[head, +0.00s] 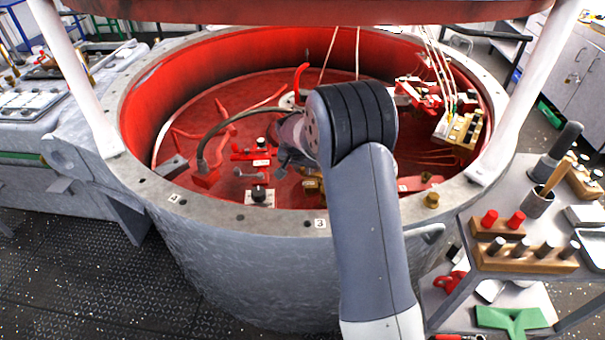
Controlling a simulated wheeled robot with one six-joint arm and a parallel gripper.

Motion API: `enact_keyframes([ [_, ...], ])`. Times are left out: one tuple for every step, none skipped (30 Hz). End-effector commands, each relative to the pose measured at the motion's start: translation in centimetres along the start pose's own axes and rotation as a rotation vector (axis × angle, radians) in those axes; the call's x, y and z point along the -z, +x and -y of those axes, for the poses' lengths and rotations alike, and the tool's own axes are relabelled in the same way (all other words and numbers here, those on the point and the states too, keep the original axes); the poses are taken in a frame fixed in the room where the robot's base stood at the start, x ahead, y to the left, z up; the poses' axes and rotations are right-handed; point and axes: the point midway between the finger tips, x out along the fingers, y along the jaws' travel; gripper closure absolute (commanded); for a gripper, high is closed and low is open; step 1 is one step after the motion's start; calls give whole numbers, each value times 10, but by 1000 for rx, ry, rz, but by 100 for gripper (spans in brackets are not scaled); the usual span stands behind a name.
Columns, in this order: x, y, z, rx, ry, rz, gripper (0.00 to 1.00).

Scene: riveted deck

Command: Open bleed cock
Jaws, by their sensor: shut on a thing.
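My arm reaches over the rim into the round red-lined pit (228,95). My gripper (284,158) is low in the pit, left of my wrist, and partly hidden behind it. It is shut on a small part whose shape is mostly hidden, apparently the bleed cock's handle. A small brass fitting (312,185) sits just below and right of the gripper. I cannot tell how far the handle is turned.
A black knob on a white plate (259,196) stands nearer the rim. A dark curved hose (222,130) arches on the left. White posts (78,80) flank the pit under a raised red lid (300,10). A tool cart (525,225) stands at right.

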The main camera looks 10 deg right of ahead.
Motion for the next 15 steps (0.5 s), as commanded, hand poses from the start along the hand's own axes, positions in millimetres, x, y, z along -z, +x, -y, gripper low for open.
enact_keyframes([
  [1,5,2,-11,31,-4,100],
  [3,6,2,-20,53,-4,100],
  [5,6,3,-32,82,-4,100],
  [6,7,3,-41,105,-4,100],
  [8,7,3,-50,126,-4,100],
  [10,7,3,-61,154,-5,100],
  [11,8,3,-71,174,-4,100],
  [13,8,3,-78,195,-5,100],
  [14,8,3,-90,222,-4,100],
  [16,9,3,-97,241,-4,100],
  [17,9,3,-105,259,-3,100],
  [18,9,3,-115,282,-3,100],
  [20,9,3,-122,298,-3,100],
  [21,9,3,-128,314,-4,100],
  [22,10,2,-136,333,-4,100],
])
